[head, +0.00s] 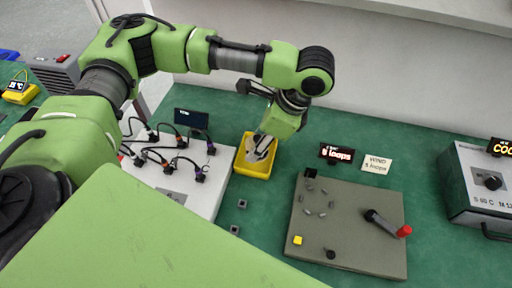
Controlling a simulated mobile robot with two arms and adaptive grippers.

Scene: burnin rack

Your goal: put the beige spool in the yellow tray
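The yellow tray (243,168) stands on the green bench, beside the white cable box. My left gripper (261,152) points down at the tray, with its fingertips over or inside it. A small pale shape shows at the fingertips. I cannot tell whether it is the beige spool or part of the fingers, or whether the fingers are open or shut. The beige spool is not clearly seen anywhere else. My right gripper is not in view.
A grey board (350,238) with a red-tipped crank (388,224) lies right of the tray. The white box (206,192) with black cables stands at left. Two small signs (337,153) lie behind the board. A grey oven-like unit (480,190) stands at far right.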

